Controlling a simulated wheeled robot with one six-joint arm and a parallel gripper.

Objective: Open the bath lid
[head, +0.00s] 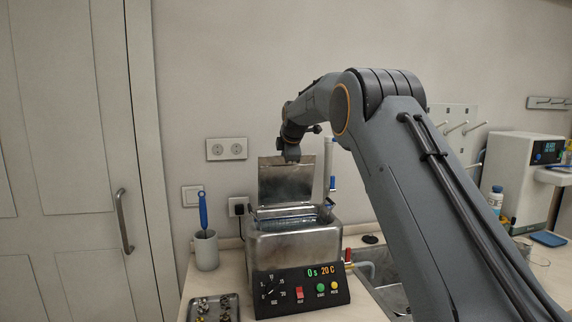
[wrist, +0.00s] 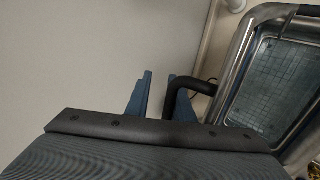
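The metal bath (head: 295,248) stands on the bench with its lid (head: 286,184) raised, upright at the back, and the basin shows below. My gripper (head: 291,156) is at the upper edge of the lid. In the wrist view my gripper's blue fingers (wrist: 157,98) stand apart with a gap between them. A black bent handle (wrist: 196,84) reaches to the right finger; I cannot tell whether it touches. The open basin (wrist: 272,85) shows at the right, with a mesh-like pattern inside.
A cup with a blue-handled tool (head: 206,248) stands left of the bath, and a tray of small parts (head: 213,308) lies in front. A sink (head: 388,290) is to the right. Wall sockets (head: 227,149) are behind. A white instrument (head: 520,175) stands far right.

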